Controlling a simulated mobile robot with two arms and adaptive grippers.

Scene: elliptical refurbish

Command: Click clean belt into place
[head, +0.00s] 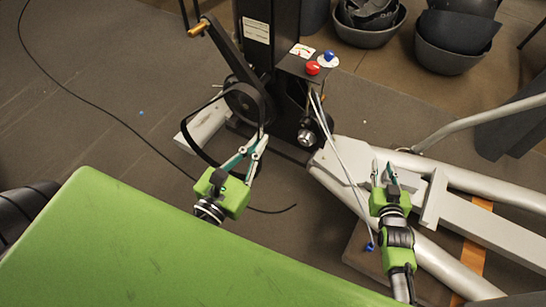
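The black belt (184,135) is a thin loop in the head view. It runs from the dark pulley wheel (240,103) out to the left and curves back toward my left gripper (261,141). That gripper's fingers converge just below the wheel and look shut on the belt, though the exact contact is small and partly hidden. A smaller metallic hub (306,138) sits to the right of the wheel on the machine's black column. My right gripper (384,163) is open and empty above the machine's grey frame, with its fingertips apart.
A crank with a wooden handle (199,28) stands upper left. Red (312,67) and blue knobs (329,57) sit on a small panel with cables below. A green surface (150,240) fills the front left. Dark bins (450,48) stand at the back right.

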